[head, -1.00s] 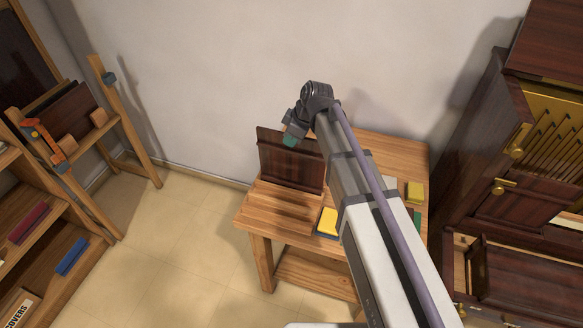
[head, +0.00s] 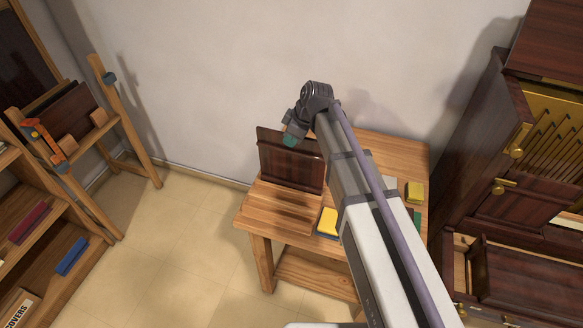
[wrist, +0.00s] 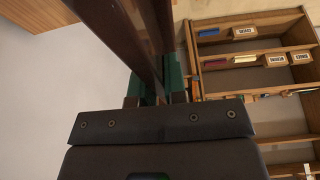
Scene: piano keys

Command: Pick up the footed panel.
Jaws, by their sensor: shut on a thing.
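The footed panel (head: 289,163) is a dark brown wooden board standing upright on the left part of the wooden table in the head view. In the wrist view the panel (wrist: 146,40) is seen edge-on, running up between the green fingers. My gripper (wrist: 158,88) is shut on the panel. In the head view my gripper (head: 290,140) is at the panel's upper right edge, partly hidden by my wrist. The panel's lower edge looks on or just above the table top; I cannot tell which.
The wooden table (head: 272,207) also holds a yellow block (head: 328,220) and a yellow sponge-like block (head: 415,192). A dark piano cabinet (head: 490,205) stands at the right. A shelf (head: 40,240) and an easel-like rack (head: 125,120) stand at the left. Floor between is clear.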

